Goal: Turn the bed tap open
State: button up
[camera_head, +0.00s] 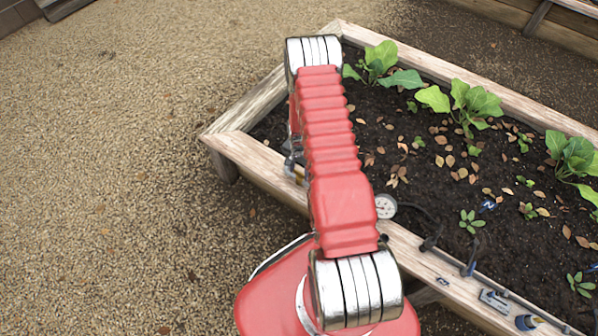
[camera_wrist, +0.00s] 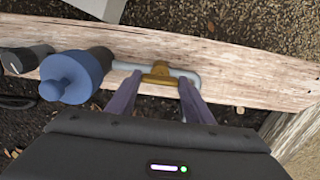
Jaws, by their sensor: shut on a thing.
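The bed tap (camera_wrist: 160,72) has a brass-coloured middle and a light grey bar running left and right through it. It sits against the wooden board of the raised bed in the wrist view. My gripper (camera_wrist: 157,84) comes from below with its two dark fingers on either side of the brass part, at the grey bar, and is shut on the tap. The fingertips partly cover the bar, so the exact contact is hard to see. In the head view my arm hides most of the tap and gripper.
A blue round fitting (camera_wrist: 73,77) and a dark cylinder (camera_wrist: 27,58) stand left of the tap in the wrist view. In the head view, a white gauge (camera_head: 385,206) is on the bed's wooden edge (camera_head: 255,165), with plants (camera_head: 467,104) in soil behind. Gravel at left is clear.

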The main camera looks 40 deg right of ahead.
jog(key=shift+c, duration=1.4)
jog(key=shift+a, duration=0.25)
jog(key=shift+c, duration=0.3)
jog(key=shift+d, duration=0.3)
jog(key=shift+d+n, duration=0.1)
jog(key=shift+n, duration=0.3)
jog(key=shift+s+n, duration=0.15)
jog(key=shift+n, duration=0.65)
jog(key=shift+s, duration=0.15)
jog(key=o, duration=0.7)
jog(key=shift+a, duration=0.2)
jog(key=shift+c, duration=0.2)
jog(key=o, duration=0.4)
